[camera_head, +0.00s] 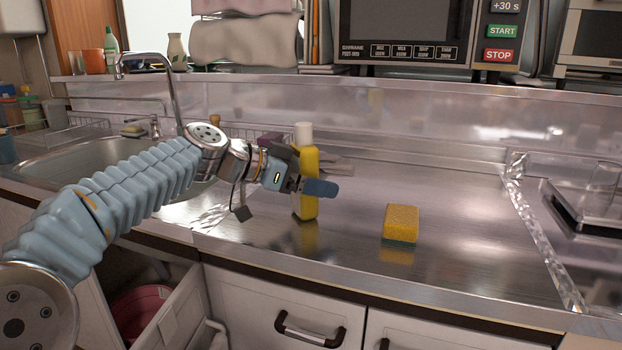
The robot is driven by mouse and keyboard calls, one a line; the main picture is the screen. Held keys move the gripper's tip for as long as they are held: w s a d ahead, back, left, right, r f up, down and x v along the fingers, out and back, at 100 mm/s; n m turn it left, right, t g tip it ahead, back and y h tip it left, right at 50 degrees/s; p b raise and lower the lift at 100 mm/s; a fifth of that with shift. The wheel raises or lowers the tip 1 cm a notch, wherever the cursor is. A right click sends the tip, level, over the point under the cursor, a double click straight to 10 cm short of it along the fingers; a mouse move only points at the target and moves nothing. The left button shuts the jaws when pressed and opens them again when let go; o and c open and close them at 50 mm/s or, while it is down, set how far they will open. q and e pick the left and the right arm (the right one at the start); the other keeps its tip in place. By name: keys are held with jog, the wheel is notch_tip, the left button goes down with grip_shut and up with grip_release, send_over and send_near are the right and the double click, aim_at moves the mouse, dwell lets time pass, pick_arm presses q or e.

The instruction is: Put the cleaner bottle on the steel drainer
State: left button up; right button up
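A yellow bottle with a white cap (304,133), which looks like the cleaner bottle, is upright at the steel counter, right of the sink. My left gripper (303,180) is at the bottle's middle, with one dark blue fingertip crossing in front of it. The other finger is partly hidden at the bottle, so I cannot tell whether the gripper is closed on it. A wire rack (75,134) stands at the sink's far left. My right gripper is not in view.
A yellow and green sponge (401,223) lies on the counter right of the bottle. The sink (95,160) and faucet (176,95) are at left. A microwave (410,35) is behind. A dark tray (590,215) is at far right. The counter beyond the sponge is clear.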

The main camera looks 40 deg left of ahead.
pick_arm(q)
jog(key=shift+s+r, duration=0.1)
jog(key=shift+r, duration=0.1)
jog(key=v, duration=1.1)
jog(key=shift+s+a+r, duration=0.25)
jog(key=shift+s, duration=0.1)
